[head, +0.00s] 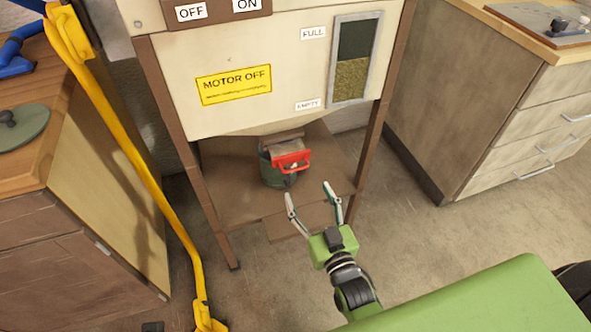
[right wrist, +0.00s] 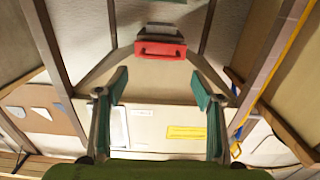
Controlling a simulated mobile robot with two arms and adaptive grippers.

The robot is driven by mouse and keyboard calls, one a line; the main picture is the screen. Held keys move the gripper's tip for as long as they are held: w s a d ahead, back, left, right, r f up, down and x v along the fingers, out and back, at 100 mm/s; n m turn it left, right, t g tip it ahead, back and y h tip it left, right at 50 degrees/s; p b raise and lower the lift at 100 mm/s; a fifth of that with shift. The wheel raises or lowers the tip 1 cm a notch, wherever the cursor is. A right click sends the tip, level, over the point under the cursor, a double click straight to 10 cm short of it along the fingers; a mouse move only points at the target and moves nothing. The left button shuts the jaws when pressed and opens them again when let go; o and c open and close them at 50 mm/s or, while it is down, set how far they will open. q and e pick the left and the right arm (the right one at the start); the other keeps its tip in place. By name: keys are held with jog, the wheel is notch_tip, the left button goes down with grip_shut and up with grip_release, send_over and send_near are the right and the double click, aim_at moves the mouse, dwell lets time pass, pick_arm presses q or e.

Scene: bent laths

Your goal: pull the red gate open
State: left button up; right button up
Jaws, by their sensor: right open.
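The red gate (head: 291,161) is a red handle with a pale plate behind it, under the hopper's (head: 225,60) outlet. A dark green bucket (head: 275,179) stands below it on the machine's lower shelf. My right gripper (head: 308,190) is open and empty in front of the gate, pointing towards it, with a gap between. In the right wrist view the red gate (right wrist: 160,49) shows beyond and between the spread fingers (right wrist: 159,75), not touched by them. My left gripper is not in view.
The machine's brown legs (head: 372,125) stand on both sides of the gate. A yellow bar (head: 140,160) slants down at the left, before a wooden cabinet (head: 110,180). A drawer cabinet (head: 490,110) stands at the right. A yellow sign reads MOTOR OFF (head: 234,84).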

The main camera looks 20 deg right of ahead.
aim_at(297, 170)
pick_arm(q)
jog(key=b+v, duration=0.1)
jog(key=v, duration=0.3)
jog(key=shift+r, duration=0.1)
pick_arm(e)
jog(key=w, duration=1)
jog(key=shift+a+f, duration=0.1)
jog(key=shift+a, duration=0.05)
jog(key=shift+s, duration=0.1)
jog(key=shift+c, duration=0.4)
